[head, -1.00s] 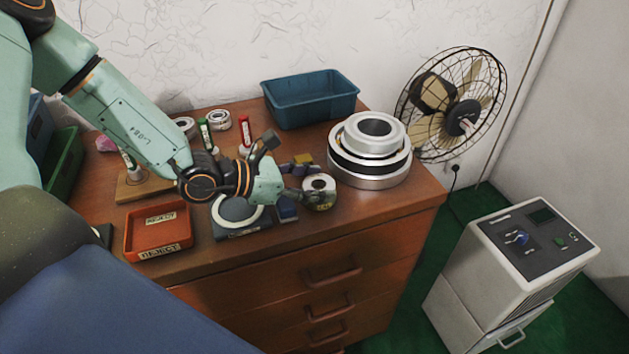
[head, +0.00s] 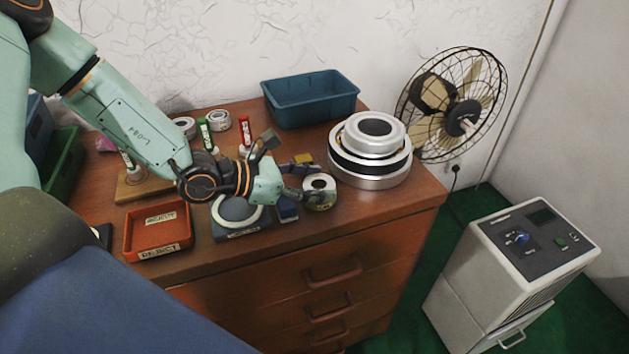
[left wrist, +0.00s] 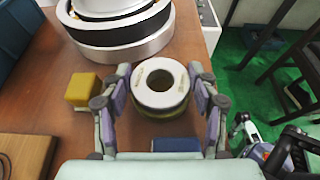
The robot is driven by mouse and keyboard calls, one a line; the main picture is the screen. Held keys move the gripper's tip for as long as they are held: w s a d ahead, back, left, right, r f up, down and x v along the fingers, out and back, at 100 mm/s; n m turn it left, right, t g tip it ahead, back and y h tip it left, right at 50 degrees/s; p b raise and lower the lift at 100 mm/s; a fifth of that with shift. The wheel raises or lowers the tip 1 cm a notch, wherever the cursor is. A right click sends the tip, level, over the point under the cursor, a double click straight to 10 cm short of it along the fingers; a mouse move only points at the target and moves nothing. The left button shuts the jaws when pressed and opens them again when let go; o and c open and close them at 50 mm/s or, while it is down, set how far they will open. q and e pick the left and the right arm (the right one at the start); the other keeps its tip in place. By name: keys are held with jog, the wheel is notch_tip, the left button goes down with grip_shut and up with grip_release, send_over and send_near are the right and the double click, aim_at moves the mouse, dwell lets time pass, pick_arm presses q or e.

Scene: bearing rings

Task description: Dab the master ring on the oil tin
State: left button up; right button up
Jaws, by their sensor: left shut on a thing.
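The master ring (head: 320,182) is a pale, thick ring with a round hole, near the front right of the wooden cabinet top. It also shows in the left wrist view (left wrist: 147,94). My left gripper (head: 308,190) is shut on it, with one finger on each side. In the left wrist view my gripper's fingers (left wrist: 160,76) flank the ring. A yellowish-olive rim, seemingly the oil tin (left wrist: 166,115), shows directly under the ring. The ring hides most of the tin, and I cannot tell whether they touch.
A stack of large bearing rings (head: 370,165) stands just behind and right. A yellow block (left wrist: 84,89) and a dark blue block (head: 287,211) are close by. A blue bin (head: 310,100), red tray (head: 158,232), and round-topped device (head: 240,228) share the cabinet top.

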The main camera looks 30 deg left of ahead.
pick_arm(q)
jog(key=shift+r+p, duration=3.15)
jog(key=shift+r, duration=0.4)
jog(key=shift+f, duration=0.1)
